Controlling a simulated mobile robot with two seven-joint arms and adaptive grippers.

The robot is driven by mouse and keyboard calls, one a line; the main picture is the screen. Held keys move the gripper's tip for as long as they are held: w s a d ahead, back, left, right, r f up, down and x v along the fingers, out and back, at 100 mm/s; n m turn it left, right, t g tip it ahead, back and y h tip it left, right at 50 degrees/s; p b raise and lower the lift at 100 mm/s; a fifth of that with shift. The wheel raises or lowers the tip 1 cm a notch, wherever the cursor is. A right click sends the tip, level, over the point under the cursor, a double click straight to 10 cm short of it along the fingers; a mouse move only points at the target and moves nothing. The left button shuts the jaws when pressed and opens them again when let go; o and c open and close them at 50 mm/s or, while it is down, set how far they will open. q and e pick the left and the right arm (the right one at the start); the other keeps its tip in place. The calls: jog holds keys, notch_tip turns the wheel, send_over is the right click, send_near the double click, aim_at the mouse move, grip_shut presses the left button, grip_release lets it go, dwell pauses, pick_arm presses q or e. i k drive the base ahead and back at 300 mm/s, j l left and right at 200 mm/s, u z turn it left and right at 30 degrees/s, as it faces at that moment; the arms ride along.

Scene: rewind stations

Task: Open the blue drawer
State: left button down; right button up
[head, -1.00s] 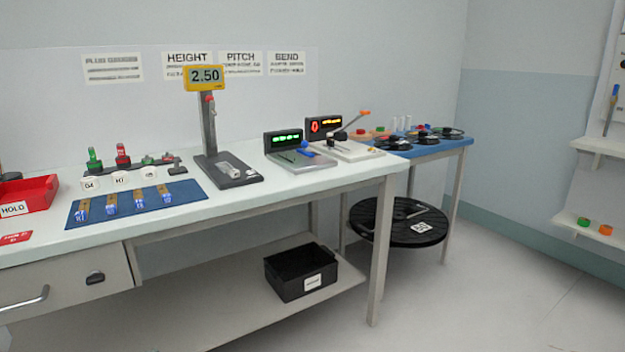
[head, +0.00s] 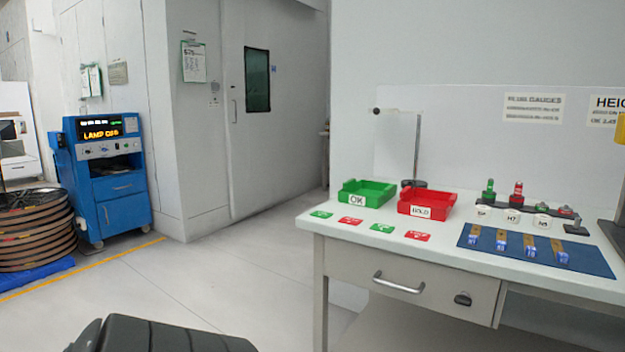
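A blue cabinet machine (head: 108,180) stands on the floor at the left of the head view, against the light wall panels. It has a lit display on top, a control panel and a dark recess below that. The blue drawer (head: 118,186) is the front panel under the recess, with a small bar handle, and looks shut. A lower blue door (head: 125,215) with an upright handle is beneath it. Neither gripper can be made out in this view, and the machine is well away across the floor.
A stack of brown reels (head: 35,235) on a blue base stands left of the machine. A yellow line (head: 85,266) crosses the floor before it. The workbench (head: 430,247) with a grey drawer (head: 412,283) fills the right. Open floor (head: 215,275) lies between.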

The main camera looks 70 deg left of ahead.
aim_at(108, 189)
jog(key=u, duration=3.15)
jog(key=i, duration=3.4)
jog(key=i+j, duration=0.15)
jog(key=i, duration=3.2)
